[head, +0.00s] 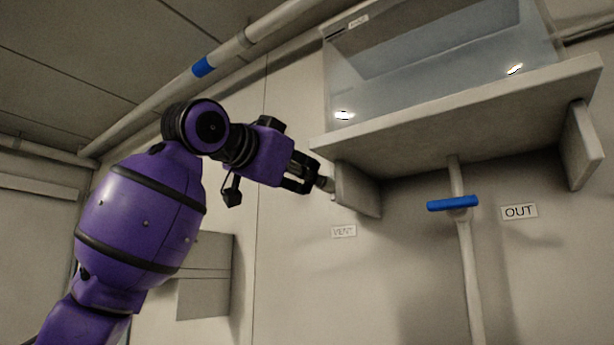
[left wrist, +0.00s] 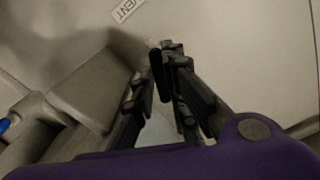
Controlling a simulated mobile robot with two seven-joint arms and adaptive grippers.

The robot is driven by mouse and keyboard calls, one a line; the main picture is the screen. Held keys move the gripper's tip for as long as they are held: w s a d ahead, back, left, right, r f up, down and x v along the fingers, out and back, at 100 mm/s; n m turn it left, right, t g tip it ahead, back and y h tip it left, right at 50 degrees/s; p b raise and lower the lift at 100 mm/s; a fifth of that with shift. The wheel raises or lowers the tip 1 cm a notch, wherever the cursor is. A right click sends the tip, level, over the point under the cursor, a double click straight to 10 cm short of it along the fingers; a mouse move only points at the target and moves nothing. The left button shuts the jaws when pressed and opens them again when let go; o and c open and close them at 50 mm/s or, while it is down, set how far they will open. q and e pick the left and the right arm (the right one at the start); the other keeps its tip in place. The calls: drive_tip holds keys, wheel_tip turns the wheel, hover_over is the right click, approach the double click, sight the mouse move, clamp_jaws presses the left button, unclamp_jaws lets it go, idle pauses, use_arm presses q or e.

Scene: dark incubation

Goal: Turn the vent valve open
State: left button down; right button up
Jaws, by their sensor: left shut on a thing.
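The VENT label (head: 343,231) is on the wall below the left end of the shelf; it also shows at the top of the left wrist view (left wrist: 128,9). My left gripper (head: 316,182) is above and left of this label, beside the shelf's left bracket. In the left wrist view my left gripper (left wrist: 160,78) has its fingertips closed on a dark bar, which looks like the handle of the vent valve (left wrist: 159,76). The fingers hide most of the valve, so I cannot tell how far it is turned. My right gripper is not in view.
A shelf (head: 450,125) with a clear tank (head: 430,70) is above, its left bracket (head: 357,190) close to my gripper. A blue handle (head: 452,203) sits on a pipe beside the OUT label (head: 519,211). A wall box (head: 204,290) is behind my arm.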

use_arm(q)
drive_tip(key=n, duration=0.4)
drive_tip(key=shift+a+r+n, duration=0.1)
drive_tip(key=shift+r+n, duration=0.05)
drive_tip(key=shift+n, duration=0.25)
idle(0.4)
drive_tip(key=c, duration=1.8)
unclamp_jaws()
drive_tip(key=shift+s, duration=0.1)
drive_tip(key=v, duration=1.2)
